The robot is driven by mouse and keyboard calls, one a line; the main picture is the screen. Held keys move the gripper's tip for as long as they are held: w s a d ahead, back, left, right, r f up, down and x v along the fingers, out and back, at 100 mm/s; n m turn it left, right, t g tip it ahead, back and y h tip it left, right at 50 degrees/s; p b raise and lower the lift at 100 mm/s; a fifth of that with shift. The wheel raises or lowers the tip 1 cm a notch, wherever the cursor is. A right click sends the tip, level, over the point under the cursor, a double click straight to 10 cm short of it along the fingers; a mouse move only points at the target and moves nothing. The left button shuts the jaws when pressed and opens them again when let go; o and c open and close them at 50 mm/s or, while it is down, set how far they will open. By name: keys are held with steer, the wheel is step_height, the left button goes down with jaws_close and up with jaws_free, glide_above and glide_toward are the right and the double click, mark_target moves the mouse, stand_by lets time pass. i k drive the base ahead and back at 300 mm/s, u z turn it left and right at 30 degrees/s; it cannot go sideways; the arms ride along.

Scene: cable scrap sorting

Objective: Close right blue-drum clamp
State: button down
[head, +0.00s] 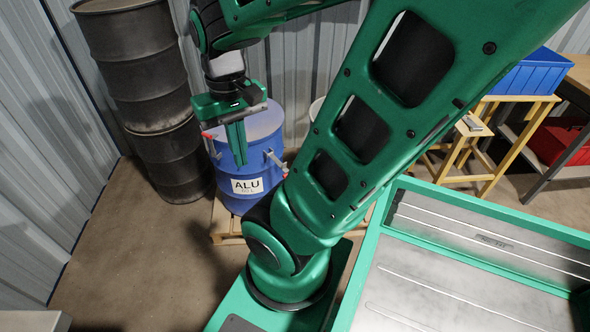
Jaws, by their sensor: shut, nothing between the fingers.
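The blue drum (262,176) with a white "ALU" label stands on a wooden pallet (222,220) left of centre in the head view. A pale lid or top (264,122) shows on it. The right clamp (274,159) is a grey metal piece at the drum's right side, its lever sticking out to the lower right. The left clamp (213,146) at the other side has a red end. My gripper (238,160) points down in front of the drum's upper left part, fingers together and empty. It is apart from the right clamp. Whether the fingers touch the drum I cannot tell.
Two stacked dark drums (150,100) stand left of the blue drum. My arm crosses the picture's middle and hides things behind it. A blue crate (530,75) sits on a yellow stand (490,150) at right, near a red bin (560,143).

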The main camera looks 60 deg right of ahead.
mark_target(283, 166)
steer(key=z, duration=0.55)
steer(key=k, duration=0.45)
steer(key=z, duration=0.3)
